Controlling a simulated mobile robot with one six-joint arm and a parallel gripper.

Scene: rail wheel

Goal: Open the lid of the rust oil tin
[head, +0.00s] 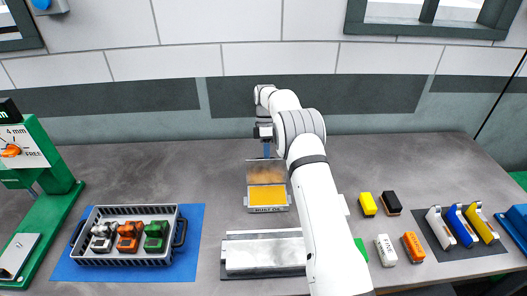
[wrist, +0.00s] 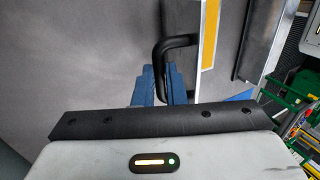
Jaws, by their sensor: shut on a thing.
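The rust oil tin (head: 267,209) stands mid-bench in the head view, with its label facing the camera and orange-yellow oil showing inside. Its lid (head: 265,172) is raised at the back of the tin, its underside tinted brown-orange. My gripper (head: 266,152) is behind the lid's upper edge, and my arm partly covers the tin's right side. In the wrist view, the blue fingers of my gripper (wrist: 168,78) are shut on the lid's black loop handle (wrist: 175,42). A strip of the yellow oil (wrist: 210,40) shows beyond the lid.
A grey metal block (head: 263,254) lies in front of the tin. A basket (head: 130,260) with small valve-like parts sits on a blue mat (head: 190,270) at left. Yellow, black, white and orange blocks and coloured holders (head: 462,225) are at right.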

